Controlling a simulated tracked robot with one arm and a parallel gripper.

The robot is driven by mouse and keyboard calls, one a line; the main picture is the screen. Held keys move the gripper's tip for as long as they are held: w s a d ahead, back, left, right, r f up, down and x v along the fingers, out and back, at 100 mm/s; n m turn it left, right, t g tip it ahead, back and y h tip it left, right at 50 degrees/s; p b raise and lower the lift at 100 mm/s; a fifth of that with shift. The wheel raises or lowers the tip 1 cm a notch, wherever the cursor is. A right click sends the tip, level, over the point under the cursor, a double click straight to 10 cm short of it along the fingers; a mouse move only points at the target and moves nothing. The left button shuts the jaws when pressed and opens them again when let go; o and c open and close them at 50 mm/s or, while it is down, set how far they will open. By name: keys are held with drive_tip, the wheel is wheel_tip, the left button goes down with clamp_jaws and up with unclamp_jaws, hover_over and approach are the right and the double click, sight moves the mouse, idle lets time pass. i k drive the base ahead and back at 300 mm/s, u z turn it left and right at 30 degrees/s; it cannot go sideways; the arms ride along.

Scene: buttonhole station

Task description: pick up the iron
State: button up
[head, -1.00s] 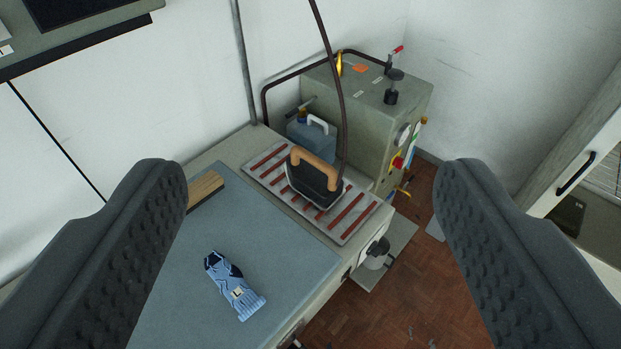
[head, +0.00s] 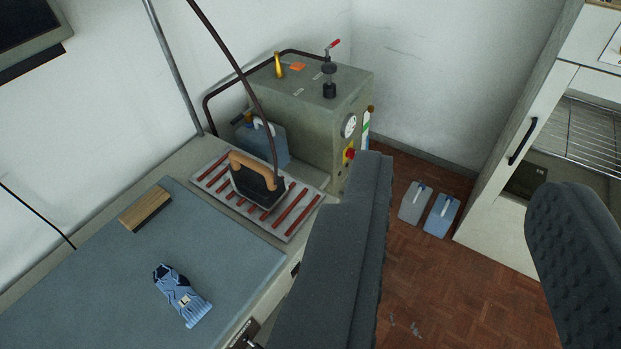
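The iron (head: 257,191) has a dark body and a tan-orange handle, with a dark hose rising from it. It rests on a pale metal rest (head: 298,213) with red strips, at the back right end of the ironing table. My gripper (head: 465,180) is open and empty, its two dark textured fingers wide apart. In the picture, both fingers lie to the right of the iron. The left finger covers part of the table's right edge.
A grey-green boiler (head: 300,118) stands behind the iron. A blue canister (head: 263,143) is beside it. A blue striped piece (head: 182,295) and a wooden block (head: 146,208) lie on the blue-grey board (head: 90,275).

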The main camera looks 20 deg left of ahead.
sight(252, 180)
drive_tip(key=z, duration=1.3)
drive_tip(key=i, duration=2.65)
drive_tip(key=u, duration=2.85)
drive_tip(key=i, duration=0.2)
drive_tip(key=u, duration=0.9)
